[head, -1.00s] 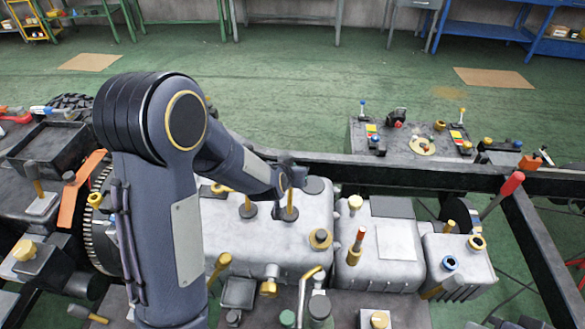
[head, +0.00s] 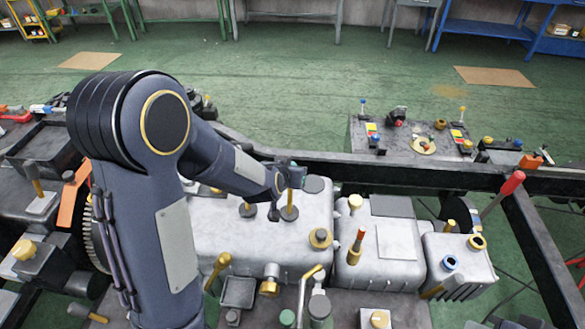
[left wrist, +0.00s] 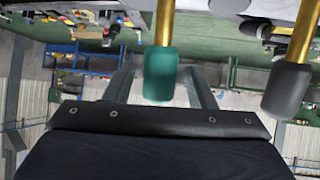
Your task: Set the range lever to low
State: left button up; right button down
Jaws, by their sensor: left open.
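Two levers with brass shafts show in the left wrist view. One has a green knob (left wrist: 160,78), the other a dark grey knob (left wrist: 287,90). In the head view, two brass lever shafts rise from dark round bases on the grey housing (head: 225,238), one at the left (head: 248,203) and one at the right (head: 290,199). My left gripper (head: 292,177) is open at the right lever's top. Its fingers show on either side of the green knob in the wrist view; contact cannot be told. No label marks the range lever. My right gripper is out of view.
A second grey housing (head: 385,258) with an orange-topped lever (head: 358,240) stands to the right. A red-handled lever (head: 504,192) is farther right. A dark frame rail (head: 420,176) runs behind the housings. A small control panel (head: 410,135) stands beyond it.

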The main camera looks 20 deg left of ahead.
pick_arm(q)
jog(key=p+v, duration=0.1)
jog(key=v, duration=0.4)
jog(key=shift+s+r, duration=0.15)
jog(key=shift+s, duration=0.1)
jog(key=s+r+g+h, duration=0.2)
jog(key=s, duration=1)
jog(key=s+r+g+h+b, duration=0.1)
jog(key=s+r+g+h, duration=0.1)
jog(key=s, duration=1.1)
jog(key=shift+s+d+r+n+g, duration=0.2)
jog(key=shift+d+r+n+g, duration=0.1)
jog(key=shift+r+g, duration=0.4)
dwell(0.4)
